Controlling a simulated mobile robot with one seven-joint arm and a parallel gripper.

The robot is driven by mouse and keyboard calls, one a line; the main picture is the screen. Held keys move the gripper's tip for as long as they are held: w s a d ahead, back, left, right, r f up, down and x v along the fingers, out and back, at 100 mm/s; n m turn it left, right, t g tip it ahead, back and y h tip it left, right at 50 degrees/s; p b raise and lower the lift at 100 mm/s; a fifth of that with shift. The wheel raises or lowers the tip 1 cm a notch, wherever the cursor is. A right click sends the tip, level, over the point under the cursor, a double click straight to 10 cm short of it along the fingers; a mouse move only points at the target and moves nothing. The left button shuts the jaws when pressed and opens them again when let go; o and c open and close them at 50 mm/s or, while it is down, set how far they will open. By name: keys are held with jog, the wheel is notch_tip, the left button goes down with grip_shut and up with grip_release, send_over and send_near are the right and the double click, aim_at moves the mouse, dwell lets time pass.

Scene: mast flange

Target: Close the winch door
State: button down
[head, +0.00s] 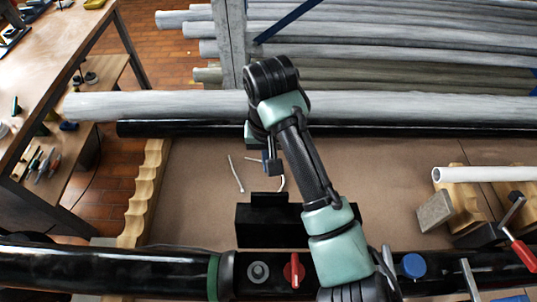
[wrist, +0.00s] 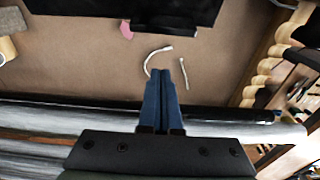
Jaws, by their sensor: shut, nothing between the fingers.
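A black panel or box (head: 275,228) with a raised block on its top edge stands behind the black mast (head: 110,268) in the head view. It looks like the winch door, standing up off the mast, but I cannot tell its hinge. A black shape (wrist: 90,8) at the top of the wrist view seems to be the same part. My gripper (head: 270,165) is beyond it, above the brown board, apart from it. In the wrist view my gripper (wrist: 168,80) has its blue fingers together and empty. My forearm hides part of the mast.
Two thin white pieces lie on the board (head: 190,205). Long grey tubes (head: 170,103) lie across the far side. A red-handled clamp (head: 522,252) and wooden blocks (head: 482,195) stand right.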

jog(key=s+f+p, duration=0.3)
jog(key=shift+s+a+f, duration=0.1)
jog(key=shift+s+f, duration=0.1)
dwell(0.7)
